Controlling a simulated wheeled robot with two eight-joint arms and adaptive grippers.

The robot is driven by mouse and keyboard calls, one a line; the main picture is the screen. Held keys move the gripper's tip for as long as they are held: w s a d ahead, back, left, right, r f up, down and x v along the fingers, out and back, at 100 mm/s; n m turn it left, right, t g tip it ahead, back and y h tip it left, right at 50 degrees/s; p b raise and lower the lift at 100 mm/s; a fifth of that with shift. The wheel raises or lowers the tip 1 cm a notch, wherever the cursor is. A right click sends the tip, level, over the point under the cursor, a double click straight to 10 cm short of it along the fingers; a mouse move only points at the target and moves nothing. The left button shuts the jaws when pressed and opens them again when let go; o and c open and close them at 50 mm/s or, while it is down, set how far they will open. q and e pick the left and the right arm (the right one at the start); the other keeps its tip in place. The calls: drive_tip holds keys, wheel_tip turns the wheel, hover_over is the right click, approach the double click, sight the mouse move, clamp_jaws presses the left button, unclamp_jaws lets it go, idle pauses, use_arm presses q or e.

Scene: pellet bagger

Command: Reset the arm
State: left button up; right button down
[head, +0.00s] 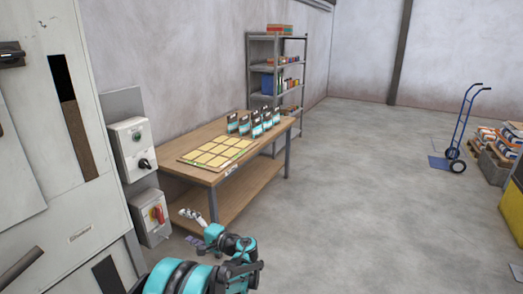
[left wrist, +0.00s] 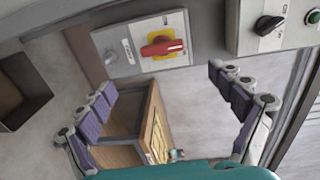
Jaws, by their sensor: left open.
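My left gripper (head: 192,227) is low in the head view, in front of the lower switch box and near the wooden table's front leg. In the left wrist view my left gripper (left wrist: 165,82) has its two padded fingers spread wide apart with nothing between them. The lower switch box (head: 148,232) has a red handle on yellow (head: 157,214). The red handle (left wrist: 162,46) lies beyond the fingertips in the left wrist view, apart from them. My teal left arm reaches in from the bottom of the head view. My right gripper is not in view.
A grey upper control box (head: 127,135) has a black knob and green button. A wooden table (head: 222,178) holds a yellow-squared board (head: 187,160) and several small bags. A shelf (head: 277,39), blue hand truck (head: 466,125) and stacked sacks stand farther off. The middle floor is clear.

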use_arm(q)
drive_tip(key=s+r+h, duration=0.3)
drive_tip(key=s+h, duration=0.1)
drive_tip(key=s, duration=0.2)
drive_tip(key=s+d+f+n+h, duration=0.1)
drive_tip(key=s+d+h, duration=0.3)
drive_tip(key=s, duration=0.5)
drive_tip(key=s+d+f+n+h, duration=0.2)
drive_tip(key=s+d+h, duration=0.2)
drive_tip(key=s, duration=0.5)
drive_tip(key=s+d+f+n+h, duration=0.1)
drive_tip(key=s+d+h, duration=0.3)
drive_tip(key=s+d, duration=0.3)
drive_tip(key=s, duration=0.3)
drive_tip(key=shift+f+n, duration=0.3)
